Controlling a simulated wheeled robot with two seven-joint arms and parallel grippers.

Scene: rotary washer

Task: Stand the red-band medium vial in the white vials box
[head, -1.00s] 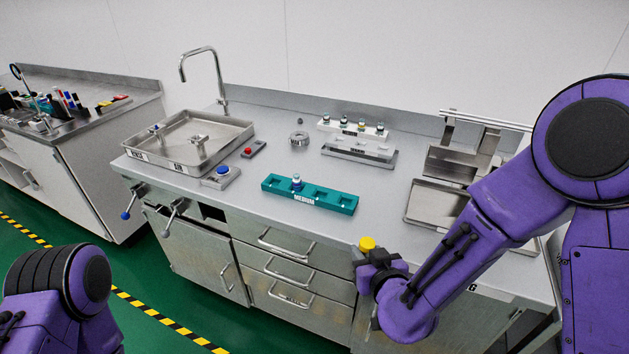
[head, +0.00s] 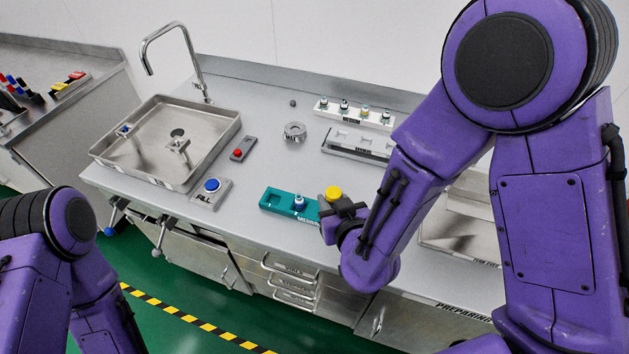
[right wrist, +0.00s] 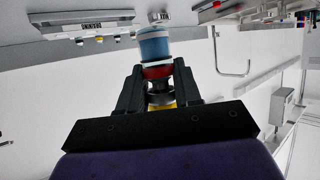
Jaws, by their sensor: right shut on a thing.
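The held vial has a yellow top (head: 333,193) in the head view. In the right wrist view the vial (right wrist: 155,43) shows a blue body, a white ring and a red band. My right gripper (head: 340,213) is shut on it, at the counter's front side by the right end of the teal rack. The fingers (right wrist: 158,80) clasp it near the red band, and the vial looks roughly upright. The white box (head: 354,114) stands at the back of the counter, with several capped vials in it. My left gripper is out of view; only that arm's upper part shows.
The teal rack (head: 274,199) holds a blue-and-white vial (head: 299,202); my right gripper hides its right end. A grey rack (head: 345,148) stands in front of the white box. A round metal holder (head: 294,131), red button (head: 238,152), blue button (head: 211,186) and sink (head: 163,176) are farther left.

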